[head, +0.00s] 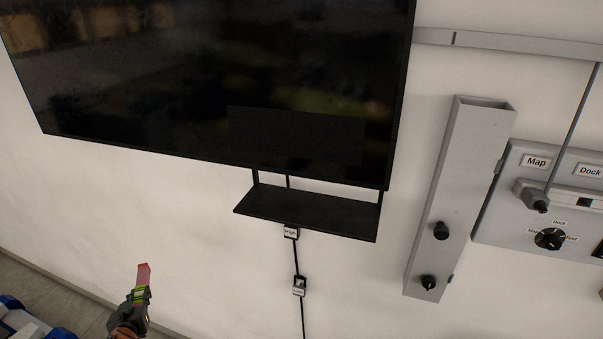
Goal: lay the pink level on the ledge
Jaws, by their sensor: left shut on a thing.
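The pink level (143,275) is a short bar at the lower left of the head view, pointing up. My left gripper (139,296) is shut on it, and its fingers hide the level's lower part. The ledge (308,209) is a thin black shelf under the large dark screen, near the middle of the view. Its top looks bare. The level is below and to the left of the ledge, apart from it. My right gripper is not in view.
A large dark screen (220,75) hangs above the ledge. Two small boxes on a black cable hang below it. A grey upright channel with black knobs (441,231) and a control panel (553,222) are on the wall at right. The wall left of the ledge is clear.

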